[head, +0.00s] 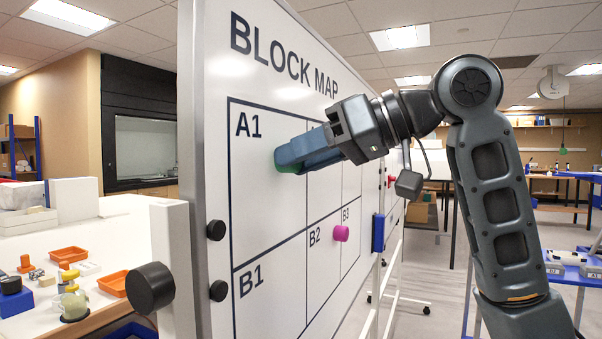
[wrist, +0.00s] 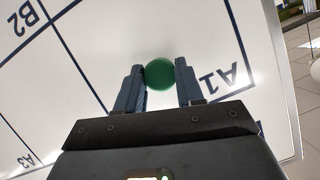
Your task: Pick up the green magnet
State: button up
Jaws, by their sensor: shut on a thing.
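The green magnet (wrist: 160,74) is a round knob between the two fingers of my gripper (wrist: 161,88) in the wrist view, close to the label A1. In the head view a small part of the green magnet (head: 287,169) shows at the fingertips of my gripper (head: 284,160), in front of the A1 cell of the whiteboard (head: 265,215). My gripper is shut on the magnet. I cannot tell whether the magnet touches the board. A pink magnet (head: 341,233) sits on the board near the labels B2 and B3.
Black round knobs (head: 216,230) are on the board's left edge. A blue block (head: 378,232) is at its right edge. A white bench (head: 120,235) at left holds orange trays (head: 69,255) and small items. Open floor (head: 420,285) lies right of the board.

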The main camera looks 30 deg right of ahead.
notch_tip(320, 180, up, 5)
jog(key=shift+f, duration=0.2)
jog(key=s+d+b, duration=0.1)
jog(key=s+d, duration=1)
jog(key=s, duration=0.5)
jog(key=shift+d+f, duration=0.2)
jog(key=shift+d, duration=0.05)
jog(key=shift+w, duration=0.1)
